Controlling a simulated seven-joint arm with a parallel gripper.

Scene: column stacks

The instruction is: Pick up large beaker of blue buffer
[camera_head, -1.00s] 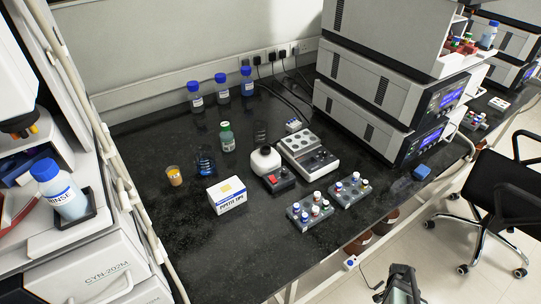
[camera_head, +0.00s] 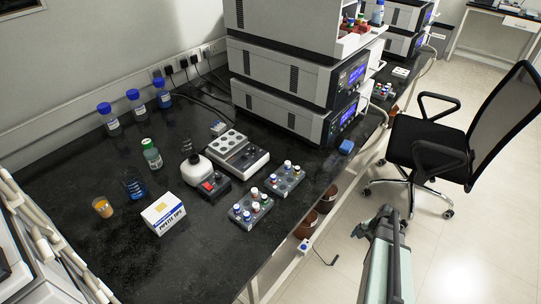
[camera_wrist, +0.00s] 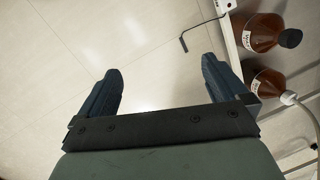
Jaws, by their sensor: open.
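The beaker of blue buffer (camera_head: 135,187) stands upright on the black bench in the head view, a clear glass vessel with dark blue liquid. It stands between a small cup of orange liquid and a white tip box. My gripper (camera_head: 386,212) is far to the right of it, out past the bench's front edge and over the floor. In the wrist view my gripper (camera_wrist: 160,82) shows two blue fingers wide apart with only floor between them. The beaker is not in the wrist view.
Near the beaker are the orange cup (camera_head: 103,207), the pipette tip box (camera_head: 163,213) and a green-capped bottle (camera_head: 152,154). Vial racks (camera_head: 250,209) lie nearer the front edge. Stacked instruments (camera_head: 290,90) stand behind. Brown bottles (camera_wrist: 262,32) sit below the bench. A chair (camera_head: 440,140) stands right.

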